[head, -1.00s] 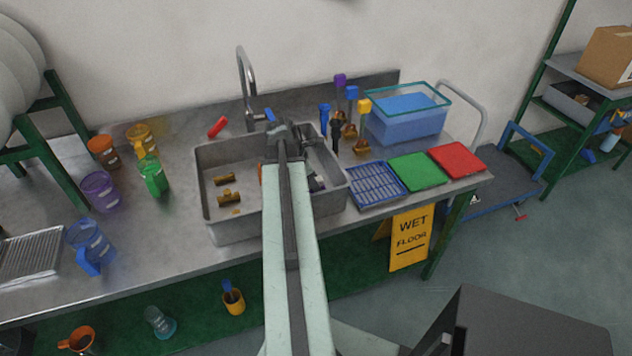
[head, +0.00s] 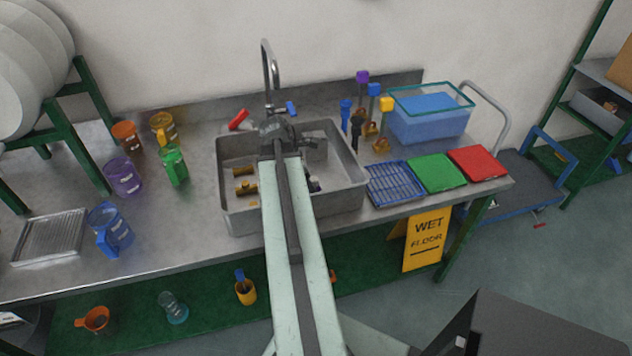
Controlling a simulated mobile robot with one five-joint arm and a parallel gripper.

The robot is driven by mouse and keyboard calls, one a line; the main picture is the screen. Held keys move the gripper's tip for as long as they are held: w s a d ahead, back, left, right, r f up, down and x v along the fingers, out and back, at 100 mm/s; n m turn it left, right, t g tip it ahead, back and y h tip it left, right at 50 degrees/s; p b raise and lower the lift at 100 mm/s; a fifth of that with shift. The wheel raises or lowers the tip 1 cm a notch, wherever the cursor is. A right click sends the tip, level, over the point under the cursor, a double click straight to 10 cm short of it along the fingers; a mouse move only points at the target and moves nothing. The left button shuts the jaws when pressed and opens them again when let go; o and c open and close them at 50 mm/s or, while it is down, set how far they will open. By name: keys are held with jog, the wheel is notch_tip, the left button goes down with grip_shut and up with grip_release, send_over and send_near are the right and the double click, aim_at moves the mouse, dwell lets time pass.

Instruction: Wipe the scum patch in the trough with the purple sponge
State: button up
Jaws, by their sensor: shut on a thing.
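The trough is a grey metal sink basin (head: 352,196) set in the bench. My gripper (head: 306,143) is over the basin, at the far end of my pale green arm, seen from behind. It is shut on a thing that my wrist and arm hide. I cannot make out the purple sponge anywhere in the head view. I cannot make out the scum patch either; my arm covers the middle of the basin floor.
Brass fittings (head: 246,188) lie in the basin's left part, and a dark item (head: 313,184) lies right of my arm. A tap (head: 267,75) rises behind. Coloured jugs (head: 123,178) stand left; brushes (head: 357,125), a blue rack (head: 396,183) and a blue tub (head: 432,125) stand right.

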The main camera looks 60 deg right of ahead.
jog(key=shift+f, duration=0.2)
jog(key=shift+r, duration=0.1)
jog(key=shift+s+d, duration=1.5)
jog(key=shift+s, duration=0.05)
jog(key=shift+s+d, duration=1.4)
jog(key=shift+s, duration=0.1)
notch_tip(320, 180, up, 6)
jog(key=p, duration=0.5)
jog(key=shift+p, duration=0.35)
